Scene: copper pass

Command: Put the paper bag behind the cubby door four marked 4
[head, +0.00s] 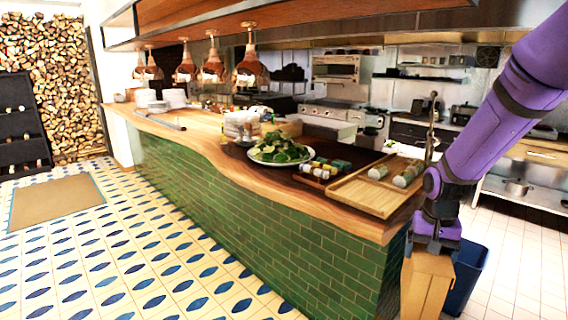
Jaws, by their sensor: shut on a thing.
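The paper bag (426,287) is brown and box-like, and hangs upright below my gripper (433,246) at the lower right of the head view. My purple arm comes down from the upper right. My gripper is shut on the top of the bag, and its fingertips are hard to make out. The bag is in front of the counter's right end, and its bottom is cut off by the picture edge. No cubby door marked 4 can be seen in this view.
A green-tiled counter (250,210) with a wooden top runs beside the bag. A wooden tray (350,198) and a plate of greens (280,150) stand on it. A blue bin (468,280) is right behind the bag. The patterned floor (120,255) at left is open.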

